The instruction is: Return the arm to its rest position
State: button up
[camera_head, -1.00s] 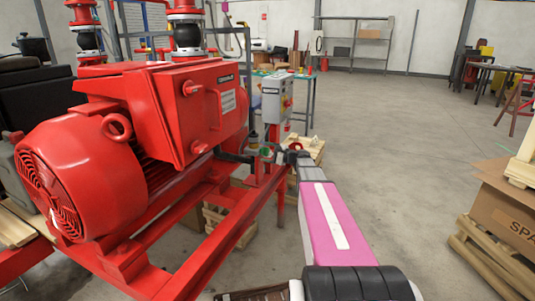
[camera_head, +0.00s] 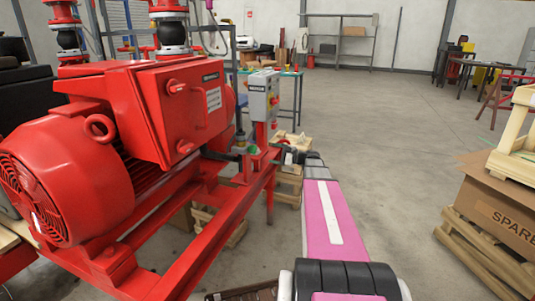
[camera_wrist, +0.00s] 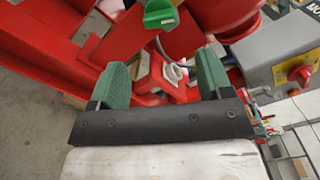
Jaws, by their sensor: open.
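My arm, with a pink and white link, reaches forward beside the red pump motor (camera_head: 70,180) in the head view. My gripper (camera_wrist: 163,72) shows in the wrist view with its two green fingers apart and nothing held between them. A green knob (camera_wrist: 160,14) on the red equipment is beyond the fingertips, and I see no contact. A small red block with a pale fitting (camera_wrist: 172,72) shows through the gap, farther away. In the head view the fingers are too small and partly hidden to make out.
A grey control box (camera_head: 263,95) with a red knob (camera_wrist: 300,75) stands close to the right of the gripper. The red skid frame (camera_head: 190,245) runs along my arm's left. A cardboard box (camera_head: 500,215) on a pallet stands at right. The floor (camera_head: 400,130) between is clear.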

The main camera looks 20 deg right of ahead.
jog(key=shift+s+d, duration=0.15)
jog(key=shift+d, duration=0.05)
dwell(0.3)
jog(key=s+a+f+n+g+h, duration=0.5)
jog(key=s+a+f+g, duration=0.2)
jog(key=s+a+f, duration=0.5)
jog(key=s+a+f+n+g+h, duration=0.1)
jog(key=s+f+n+h, duration=0.2)
jog(key=s, duration=0.4)
jog(key=s+a+f+n+g+h, duration=0.1)
jog(key=s+f+n+g+h, duration=0.1)
jog(key=s+f+n+h, duration=0.2)
jog(key=s+n+h, duration=0.1)
jog(key=s+h, duration=0.1)
jog(key=s, duration=0.1)
jog(key=shift+a+f+g+h, duration=0.2)
jog(key=shift+a+g+h, duration=0.1)
jog(key=shift+a, duration=0.1)
jog(key=shift+s, duration=0.1)
